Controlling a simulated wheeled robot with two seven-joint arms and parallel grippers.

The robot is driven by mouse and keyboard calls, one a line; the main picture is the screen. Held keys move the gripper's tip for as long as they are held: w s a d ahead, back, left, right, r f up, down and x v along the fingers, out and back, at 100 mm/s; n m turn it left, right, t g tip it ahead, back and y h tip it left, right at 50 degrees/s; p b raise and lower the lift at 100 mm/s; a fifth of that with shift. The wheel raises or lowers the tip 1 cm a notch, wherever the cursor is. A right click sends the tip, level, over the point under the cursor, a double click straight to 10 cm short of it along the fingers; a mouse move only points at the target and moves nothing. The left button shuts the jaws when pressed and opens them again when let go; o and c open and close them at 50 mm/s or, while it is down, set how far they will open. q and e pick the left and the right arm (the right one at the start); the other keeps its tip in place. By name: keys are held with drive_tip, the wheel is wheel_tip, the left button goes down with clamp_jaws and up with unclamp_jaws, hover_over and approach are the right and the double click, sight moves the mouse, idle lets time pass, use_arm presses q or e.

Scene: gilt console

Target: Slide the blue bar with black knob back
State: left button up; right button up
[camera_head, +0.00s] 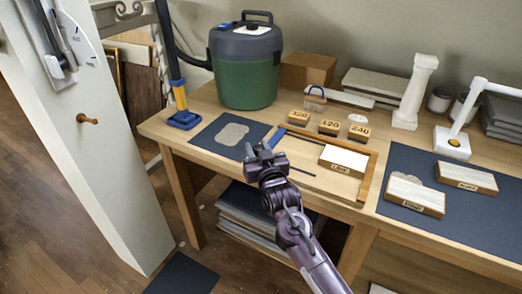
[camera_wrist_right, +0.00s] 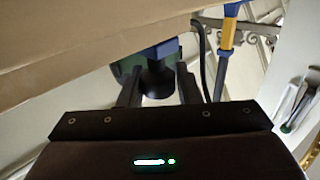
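The blue bar (camera_head: 277,138) lies at the left side of a wood-framed panel on the bench, partly hidden by my right gripper in the head view. In the right wrist view the blue bar (camera_wrist_right: 160,48) sits beyond the black knob (camera_wrist_right: 158,77). My right gripper (camera_head: 262,156) is at the bar's near end. In the wrist view its two dark fingers (camera_wrist_right: 159,88) stand on either side of the knob, very close to it. I cannot tell whether they press on it. My left gripper is not in view.
Inside the wooden frame (camera_head: 369,170) lies a white-topped block (camera_head: 343,158). Small labelled blocks (camera_head: 329,127) stand behind it. A dark mat (camera_head: 207,138) lies left of the bar.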

drive_tip(key=o, duration=0.4)
drive_tip(key=shift+w+a, duration=0.15)
drive_tip(key=shift+a, duration=0.1)
drive_tip(key=shift+c, duration=0.2)
drive_tip(key=shift+d, duration=0.1)
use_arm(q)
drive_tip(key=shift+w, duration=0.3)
use_arm(e)
drive_tip(key=s+d, duration=0.1)
drive_tip(key=s, duration=0.6)
drive_tip(key=shift+s+d, duration=0.2)
drive_tip(key=shift+s, duration=0.2)
